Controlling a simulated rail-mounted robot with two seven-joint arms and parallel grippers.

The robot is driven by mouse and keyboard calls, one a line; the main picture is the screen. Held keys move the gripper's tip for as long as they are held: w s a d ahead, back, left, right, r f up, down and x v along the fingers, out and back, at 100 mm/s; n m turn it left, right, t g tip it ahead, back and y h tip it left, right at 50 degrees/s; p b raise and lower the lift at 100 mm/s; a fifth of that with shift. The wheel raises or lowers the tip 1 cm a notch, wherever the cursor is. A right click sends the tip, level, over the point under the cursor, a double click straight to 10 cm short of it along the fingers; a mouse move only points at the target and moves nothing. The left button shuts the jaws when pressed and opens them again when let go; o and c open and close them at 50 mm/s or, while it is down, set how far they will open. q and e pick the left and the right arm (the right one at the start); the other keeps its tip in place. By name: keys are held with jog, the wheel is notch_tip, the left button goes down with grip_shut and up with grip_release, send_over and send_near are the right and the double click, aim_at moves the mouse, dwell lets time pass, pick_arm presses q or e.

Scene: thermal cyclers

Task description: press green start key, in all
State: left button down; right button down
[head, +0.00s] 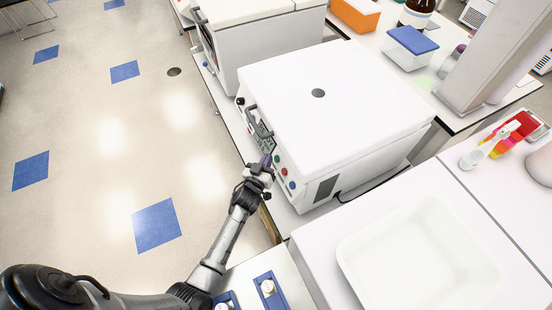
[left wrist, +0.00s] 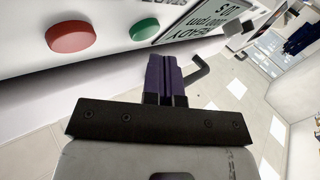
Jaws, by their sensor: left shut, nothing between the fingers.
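A white box-shaped machine (head: 335,95) stands on the bench in the head view, its front panel facing left. A green round key (head: 276,158) sits on that panel above a red key (head: 284,171) and a blue one. In the left wrist view the green key (left wrist: 144,28) lies between the red key (left wrist: 72,36) and a display (left wrist: 205,20) reading READY. My left gripper (head: 266,161) is shut and empty in front of the panel, close to the green key. Its purple fingers (left wrist: 162,62) show below and right of that key; I cannot tell whether they touch the panel.
A second white machine (head: 250,38) stands behind the first. A white basin (head: 420,262) is at the front right. A blue-lidded box (head: 411,42) and an orange box (head: 355,14) stand on the far bench. The floor at left is clear.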

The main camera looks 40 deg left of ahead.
pick_arm(q)
jog(key=shift+f, duration=0.1)
pick_arm(e)
jog(key=shift+d+f, duration=0.1)
jog(key=shift+d, duration=0.05)
dwell(0.4)
pick_arm(q)
jog(key=shift+w+d+f, duration=0.1)
jog(key=shift+w+d, duration=0.1)
jog(key=shift+w, duration=0.15)
pick_arm(e)
jog(key=shift+f, duration=0.2)
pick_arm(q)
jog(key=shift+b, duration=0.3)
jog(key=shift+w+d+f, duration=0.15)
jog(key=shift+w, duration=0.1)
pick_arm(e)
jog(key=shift+f, duration=0.2)
dwell(0.3)
jog(key=shift+r, duration=0.1)
pick_arm(q)
jog(key=shift+s+a+r+p, duration=0.35)
jog(key=shift+s+p, duration=0.2)
jog(key=shift+s, duration=0.05)
pick_arm(e)
jog(key=shift+r, duration=0.65)
